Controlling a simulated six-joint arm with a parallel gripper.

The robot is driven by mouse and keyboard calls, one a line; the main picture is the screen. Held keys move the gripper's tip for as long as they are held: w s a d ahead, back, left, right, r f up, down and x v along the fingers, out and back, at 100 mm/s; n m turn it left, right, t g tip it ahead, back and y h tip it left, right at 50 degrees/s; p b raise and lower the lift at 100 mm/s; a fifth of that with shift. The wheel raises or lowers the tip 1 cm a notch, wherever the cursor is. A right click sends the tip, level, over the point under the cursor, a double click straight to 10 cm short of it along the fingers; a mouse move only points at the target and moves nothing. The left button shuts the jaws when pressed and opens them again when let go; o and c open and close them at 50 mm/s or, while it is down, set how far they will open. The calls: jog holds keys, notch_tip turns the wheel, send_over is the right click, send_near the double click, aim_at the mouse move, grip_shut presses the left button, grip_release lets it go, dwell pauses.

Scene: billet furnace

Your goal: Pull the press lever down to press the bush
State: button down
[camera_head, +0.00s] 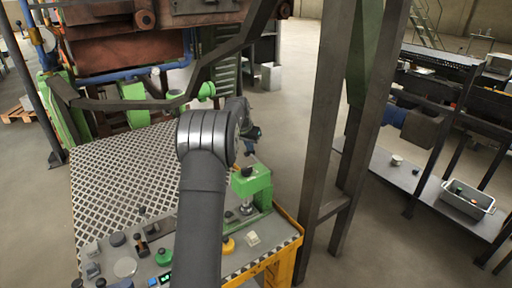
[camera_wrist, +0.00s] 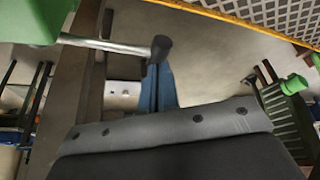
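The green press (camera_head: 251,184) stands at the right front of the workbench. In the wrist view its green body (camera_wrist: 28,20) fills the upper left corner. The press lever, a bare metal rod (camera_wrist: 105,44) with a black knob (camera_wrist: 161,47), sticks out from it to the right. My gripper (camera_head: 252,133) is above the press in the head view. In the wrist view its blue fingers (camera_wrist: 156,68) lie close together, tips right by the knob. Whether they touch or grip it I cannot tell. The bush is not clearly made out; my arm hides part of the press.
The workbench has a patterned plate top (camera_head: 125,170) and a yellow edge (camera_head: 283,262). Several small parts and a green button (camera_head: 164,257) lie at its front. A dark steel post (camera_head: 325,120) rises just right of the press. A rusty furnace (camera_head: 130,50) stands behind.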

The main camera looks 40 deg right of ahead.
jog(key=shift+f, duration=1.3)
dwell(1.1)
notch_tip(320, 180, up, 10)
dwell(0.9)
jog(key=shift+r, duration=2.45)
jog(key=shift+f, duration=4.2)
